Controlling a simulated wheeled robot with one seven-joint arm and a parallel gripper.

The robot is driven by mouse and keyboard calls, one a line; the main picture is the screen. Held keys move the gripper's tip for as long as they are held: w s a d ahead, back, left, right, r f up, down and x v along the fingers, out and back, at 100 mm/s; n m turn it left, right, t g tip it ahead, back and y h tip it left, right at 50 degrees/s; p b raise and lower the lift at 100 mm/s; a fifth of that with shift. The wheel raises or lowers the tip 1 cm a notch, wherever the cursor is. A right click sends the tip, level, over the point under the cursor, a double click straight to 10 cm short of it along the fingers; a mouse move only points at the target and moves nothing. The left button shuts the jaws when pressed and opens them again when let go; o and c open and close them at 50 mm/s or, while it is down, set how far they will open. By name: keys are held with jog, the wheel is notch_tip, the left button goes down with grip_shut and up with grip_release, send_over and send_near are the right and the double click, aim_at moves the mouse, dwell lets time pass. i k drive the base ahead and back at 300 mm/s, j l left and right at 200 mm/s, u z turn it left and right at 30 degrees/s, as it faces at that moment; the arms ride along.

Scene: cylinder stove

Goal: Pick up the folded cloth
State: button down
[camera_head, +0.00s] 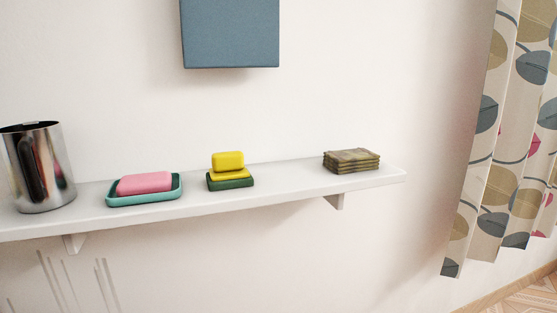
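The folded cloth (351,161) is a small olive-brown striped stack of several layers. It lies flat near the right end of a white wall shelf (290,182), towards the back. Nothing touches it, and its front and top are in plain sight. My gripper does not show in the head view.
A blue box (230,34) hangs above. A patterned curtain (508,140) hangs at right.

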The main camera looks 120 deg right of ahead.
aim_at(340, 162)
jog(key=z, duration=1.2)
jog(key=j+z, duration=0.1)
jog(key=z, duration=2.85)
jog(key=k+z, duration=0.1)
jog(key=z, duration=0.5)
jog(key=i+l+z, duration=0.15)
jog(key=l, duration=0.15)
